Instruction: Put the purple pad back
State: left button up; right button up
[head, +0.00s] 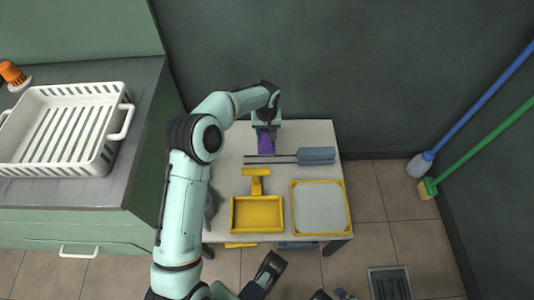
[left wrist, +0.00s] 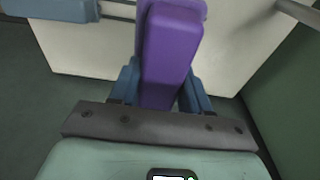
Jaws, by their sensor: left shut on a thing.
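The purple pad (head: 265,143) is a long block near the back of the small white table (head: 225,165). My left gripper (head: 266,125) reaches over the table's back edge and is shut on the pad. In the left wrist view the purple pad (left wrist: 170,55) sits between the two blue fingers of my left gripper (left wrist: 160,88) and points away from the palm. Whether the pad touches the tabletop is unclear. The resting place for the pad cannot be made out.
A blue-headed tool (head: 317,155) with thin rods lies just in front of the pad. A yellow scoop (head: 257,214) and a yellow-rimmed square tray (head: 347,207) lie nearer. A white basket (head: 65,130) stands on the left counter. Blue and green-handled brushes (head: 485,145) lean at right.

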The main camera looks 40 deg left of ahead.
pick_arm(q)
jog(key=shift+w+f+b, duration=0.1)
jog(key=shift+f+b, duration=1.25)
jog(key=shift+f, duration=5.5)
pick_arm(e)
jog(key=shift+g, duration=0.3)
jog(key=f, duration=0.1)
jog(key=d+f, duration=0.1)
jog(key=f, duration=0.2)
jog(key=shift+s+d+f, duration=0.15)
jog(key=shift+s+d, duration=0.15)
jog(key=shift+s, duration=0.1)
pick_arm(q)
jog(key=shift+f, duration=0.35)
jog(key=o, duration=1.2)
pick_arm(e)
jog(key=shift+s+d+f, duration=0.1)
jog(key=shift+s+f, duration=0.4)
jog(key=shift+r, duration=0.1)
